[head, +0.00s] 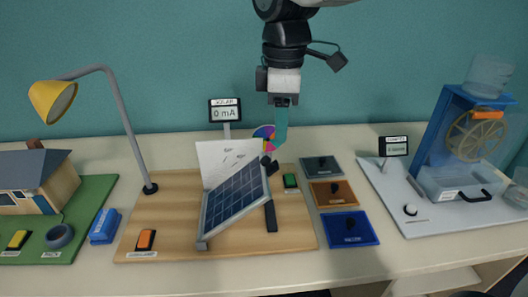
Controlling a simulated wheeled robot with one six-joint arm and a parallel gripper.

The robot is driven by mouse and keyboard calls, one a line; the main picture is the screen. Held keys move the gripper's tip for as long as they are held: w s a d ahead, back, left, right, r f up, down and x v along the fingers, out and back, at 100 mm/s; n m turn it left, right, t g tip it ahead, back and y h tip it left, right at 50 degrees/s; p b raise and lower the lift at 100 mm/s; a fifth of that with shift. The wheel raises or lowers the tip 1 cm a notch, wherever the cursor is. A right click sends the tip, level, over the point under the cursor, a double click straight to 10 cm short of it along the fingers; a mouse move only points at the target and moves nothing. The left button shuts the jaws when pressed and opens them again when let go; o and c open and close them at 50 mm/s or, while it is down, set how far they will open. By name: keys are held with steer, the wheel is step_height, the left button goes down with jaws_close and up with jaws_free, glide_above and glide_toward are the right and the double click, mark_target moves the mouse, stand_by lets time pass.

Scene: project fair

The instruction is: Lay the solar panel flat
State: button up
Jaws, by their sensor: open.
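The solar panel (235,200), dark blue cells in a grey frame, stands steeply tilted on a wooden board (180,210). Its lower edge is toward the front left, its upper edge toward the back right. My gripper (281,140) points down above and behind the panel's upper right corner. One teal finger shows clearly; the other is hidden or overlapped. The jaws are open and nothing is seen between them. I cannot tell whether a finger touches the colored disc (263,132) behind. The SOLAR display (225,112) reads 0 mA.
A yellow-shaded lamp (53,100) arches at the left. The board also bears a white card (217,155), an orange switch (146,240), a green button (290,181) and a black bar (271,215). Colored plates (347,229) and a water-wheel model (473,135) stand to the right.

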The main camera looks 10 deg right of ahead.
mark_target(265, 158)
steer(key=a, duration=0.1)
steer(key=w+n, duration=0.1)
steer(key=a, duration=0.1)
steer(key=shift+w+a+f+n, duration=0.15)
steer(key=shift+a+f+n, duration=0.1)
steer(key=shift+a+n, duration=0.1)
step_height(265, 158, down, 8)
steer(key=shift+r, duration=0.2)
jaws_close()
